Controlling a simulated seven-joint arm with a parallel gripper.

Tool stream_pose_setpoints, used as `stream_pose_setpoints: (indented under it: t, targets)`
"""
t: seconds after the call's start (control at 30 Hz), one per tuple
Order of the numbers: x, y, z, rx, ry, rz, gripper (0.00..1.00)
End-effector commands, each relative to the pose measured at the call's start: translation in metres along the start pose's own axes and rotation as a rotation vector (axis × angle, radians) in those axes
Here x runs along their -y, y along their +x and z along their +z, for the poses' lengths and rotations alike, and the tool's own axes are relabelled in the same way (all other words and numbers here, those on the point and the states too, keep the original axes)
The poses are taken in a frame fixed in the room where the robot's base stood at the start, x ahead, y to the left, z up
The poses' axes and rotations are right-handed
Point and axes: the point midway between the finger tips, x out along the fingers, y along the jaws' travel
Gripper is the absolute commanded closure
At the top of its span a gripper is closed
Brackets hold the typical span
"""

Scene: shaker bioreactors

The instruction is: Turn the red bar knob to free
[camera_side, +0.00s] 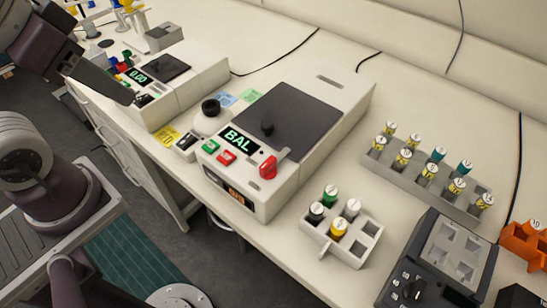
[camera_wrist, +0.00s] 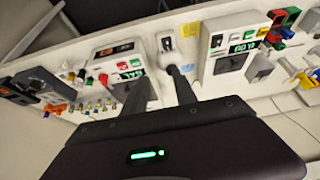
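The red bar knob (camera_side: 268,167) is on the front right of the white shaker unit (camera_side: 330,125), beside its display reading BAL. Its bar stands roughly upright in the side view; any position marks are too small to read. The knob also shows small in the wrist view (camera_wrist: 104,79). My gripper (camera_side: 122,94) is at the upper left in the side view, in the air and well away from the knob. In the wrist view my gripper's two dark fingers (camera_wrist: 162,88) stand apart with nothing held between them.
Green (camera_side: 210,146) and red (camera_side: 227,157) buttons sit left of the knob. A small vial block (camera_side: 318,233) stands close at its right, with a longer vial rack (camera_side: 455,208) behind. A second unit (camera_side: 185,85) reading 0.00 stands nearer my gripper. A black-knobbed device (camera_side: 211,121) lies between the units.

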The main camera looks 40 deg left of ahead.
Motion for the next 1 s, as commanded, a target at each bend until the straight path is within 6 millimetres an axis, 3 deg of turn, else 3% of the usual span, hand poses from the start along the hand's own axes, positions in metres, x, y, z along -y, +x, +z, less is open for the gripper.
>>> stream_pose_setpoints:
  t: [0.17, 0.33, 0.5, 0.6, 1.0]
  targets:
    - [-0.021, 0.010, -0.032, 0.114, 0.020, -0.036, 0.66]
    - [-0.091, 0.051, -0.073, 0.297, 0.047, -0.047, 0.66]
    - [-0.162, 0.091, -0.078, 0.439, 0.027, -0.013, 0.66]
    - [-0.182, 0.101, -0.076, 0.479, 0.010, 0.000, 0.66]
    - [-0.187, 0.157, -0.046, 0.493, 0.002, 0.000, 0.66]
